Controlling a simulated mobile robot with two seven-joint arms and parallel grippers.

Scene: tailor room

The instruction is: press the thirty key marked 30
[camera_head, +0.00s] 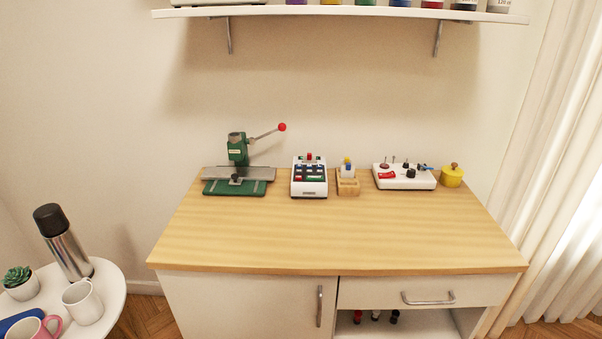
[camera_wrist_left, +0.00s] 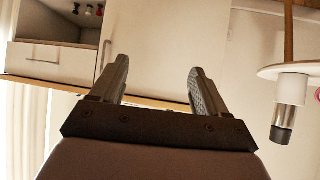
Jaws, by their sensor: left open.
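A white device with a dark panel of small keys (camera_head: 310,177) stands near the back middle of the wooden table in the head view. It has a red part on top and some green and red on its panel. The key markings are too small to read, so I cannot tell which key is 30. My left gripper (camera_wrist_left: 158,84) shows in the left wrist view, open, with nothing between its fingers. It faces the cabinet front and is well away from the device. Neither gripper shows in the head view.
The wooden table (camera_head: 335,238) is clear in front. A green press (camera_head: 238,152) with a red-knobbed lever stands left of the device. A small wooden holder (camera_head: 348,187), a white board (camera_head: 404,181) and a yellow pot (camera_head: 451,177) stand right. A shelf (camera_head: 340,11) hangs above.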

